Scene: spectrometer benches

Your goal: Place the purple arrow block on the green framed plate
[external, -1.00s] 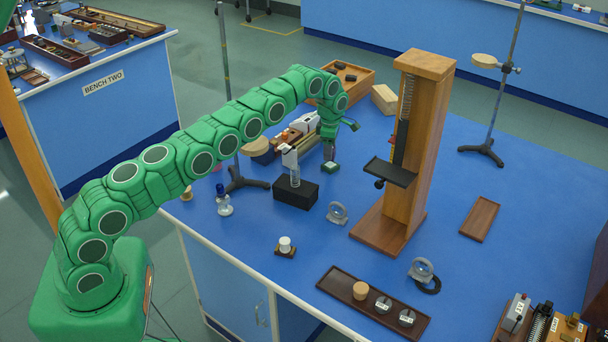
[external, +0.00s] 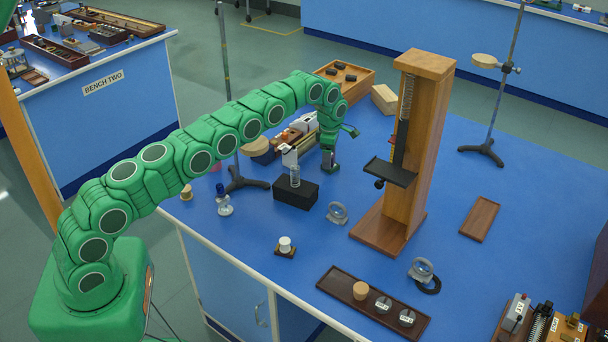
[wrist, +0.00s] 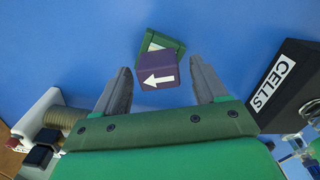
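The purple arrow block (wrist: 151,65) shows between my fingers in the wrist view, with a white arrow pointing left. The green framed plate (wrist: 150,38) lies on the blue bench beyond it, and its near part is hidden by the block. I cannot tell whether the block rests on the plate or stands in front of it. My gripper (wrist: 160,72) is open, with a narrow gap on each side of the block. In the external view my gripper (external: 328,163) is low over the bench, just behind the black box, and the plate is mostly hidden there.
The black CELLS box (wrist: 285,88) stands close to the right of my gripper in the wrist view. It also shows in the external view (external: 296,194). A wooden spring stand (external: 407,150) rises to the right. The bench between them is partly clear.

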